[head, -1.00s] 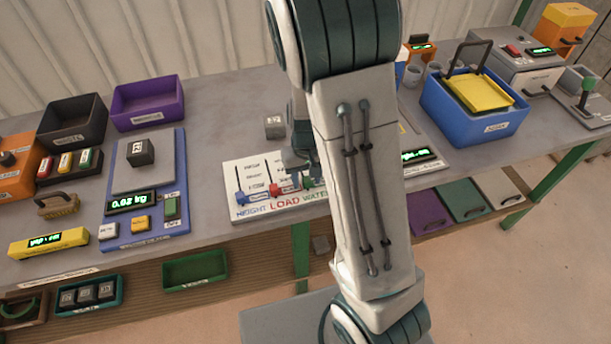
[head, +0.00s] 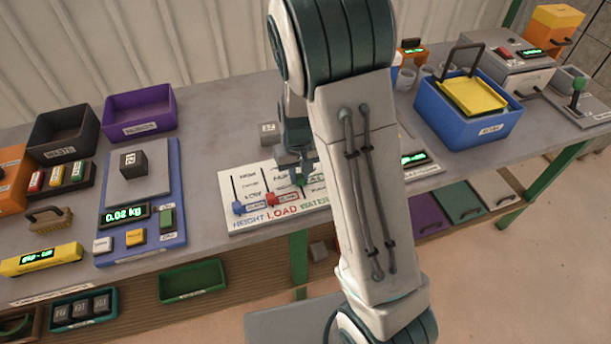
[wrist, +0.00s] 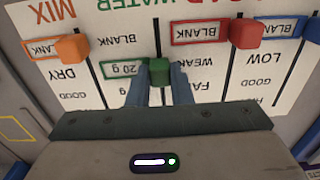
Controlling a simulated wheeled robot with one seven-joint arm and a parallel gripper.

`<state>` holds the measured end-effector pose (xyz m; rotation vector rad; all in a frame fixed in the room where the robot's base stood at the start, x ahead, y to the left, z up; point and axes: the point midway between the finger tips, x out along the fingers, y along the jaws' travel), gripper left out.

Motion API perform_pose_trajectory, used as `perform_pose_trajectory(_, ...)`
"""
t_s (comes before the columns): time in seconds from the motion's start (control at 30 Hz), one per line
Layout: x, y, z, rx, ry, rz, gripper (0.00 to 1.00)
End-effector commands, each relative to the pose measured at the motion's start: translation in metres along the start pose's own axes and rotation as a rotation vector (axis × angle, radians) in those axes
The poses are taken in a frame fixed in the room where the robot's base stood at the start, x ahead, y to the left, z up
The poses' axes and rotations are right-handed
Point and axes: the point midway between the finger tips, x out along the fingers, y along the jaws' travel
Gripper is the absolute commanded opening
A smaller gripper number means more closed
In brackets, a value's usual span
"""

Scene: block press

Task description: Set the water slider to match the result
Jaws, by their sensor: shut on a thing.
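The board (head: 232,212) carries sliders headed HEIGHT, LOAD and WATER, with MIX also readable in the wrist view. My gripper (wrist: 157,80) is shut on the green water slider (wrist: 159,73), one finger on each side. The green knob is level with the green-framed "20 g" label (wrist: 121,69), one row from BLANK. The red load slider (wrist: 246,33), the orange mix slider (wrist: 72,48) and the blue height slider (wrist: 314,31) are each beside a framed label at the title end. In the head view my arm hides the board's right part.
A blue scale (head: 174,226) at the left holds a dark block (head: 132,163); its display (head: 124,216) seems to read 0.02 kg. A small grey block (head: 269,130) lies behind the board. A blue bin (head: 480,130) with a yellow tray stands at the right.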

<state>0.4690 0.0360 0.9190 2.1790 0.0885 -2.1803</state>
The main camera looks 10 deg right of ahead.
Motion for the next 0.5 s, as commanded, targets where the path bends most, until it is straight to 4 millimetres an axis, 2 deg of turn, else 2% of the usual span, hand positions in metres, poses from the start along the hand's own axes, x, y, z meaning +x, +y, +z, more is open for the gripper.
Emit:
perform_pose_trajectory(0.17, -0.0006, 0.0003, -0.0003, 0.0, 0.002, 0.0, 0.0)
perform_pose_trajectory(0.2, -0.0006, 0.0004, -0.0003, 0.0, 0.002, 0.0, 0.3)
perform_pose_trajectory(0.23, -0.0005, 0.0005, -0.0002, 0.0, 0.002, 0.0, 0.38)
perform_pose_trajectory(0.27, -0.0005, 0.0005, -0.0002, 0.0, 0.002, 0.0, 0.42)
perform_pose_trajectory(0.5, -0.0005, 0.0012, 0.0001, 0.001, 0.001, 0.0, 0.42)
